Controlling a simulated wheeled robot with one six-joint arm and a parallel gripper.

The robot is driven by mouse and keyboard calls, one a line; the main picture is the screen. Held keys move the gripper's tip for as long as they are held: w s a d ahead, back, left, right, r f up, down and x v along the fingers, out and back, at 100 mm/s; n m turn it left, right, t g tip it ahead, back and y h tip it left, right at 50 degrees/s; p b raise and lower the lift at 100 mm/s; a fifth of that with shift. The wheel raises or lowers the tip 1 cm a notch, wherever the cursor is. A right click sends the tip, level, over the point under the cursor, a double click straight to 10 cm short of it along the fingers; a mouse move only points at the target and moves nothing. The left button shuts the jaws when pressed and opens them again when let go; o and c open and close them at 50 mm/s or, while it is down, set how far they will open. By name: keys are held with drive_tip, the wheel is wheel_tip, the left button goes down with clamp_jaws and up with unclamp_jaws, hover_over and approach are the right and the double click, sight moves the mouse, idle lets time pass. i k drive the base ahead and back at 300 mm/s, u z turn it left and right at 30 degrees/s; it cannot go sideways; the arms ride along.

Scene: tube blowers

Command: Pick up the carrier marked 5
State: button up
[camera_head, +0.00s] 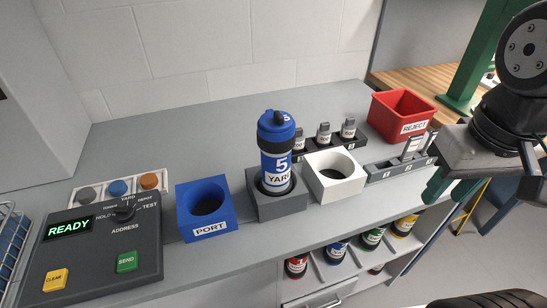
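The carrier marked 5 (276,150) is a blue and white cylinder with a dark-topped blue cap and a label reading 5 and YARD. It stands upright in a grey square holder (279,205) on the counter, its lower end hidden inside. My gripper (484,188) is at the right edge of the head view, well to the right of the carrier and apart from it. Its fingers look spread, and I see nothing between them.
A blue PORT holder (187,221) and a white holder (335,193) flank the carrier. Small grey pieces (323,134) stand in a rack behind. A red REJECT bin (381,117) is back right. The control box (90,252) reads READY. Several carriers (337,250) sit on a shelf below.

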sight(276, 148)
drive_tip(key=z, duration=1.7)
drive_tip(key=k, duration=1)
drive_tip(key=u, duration=1.1)
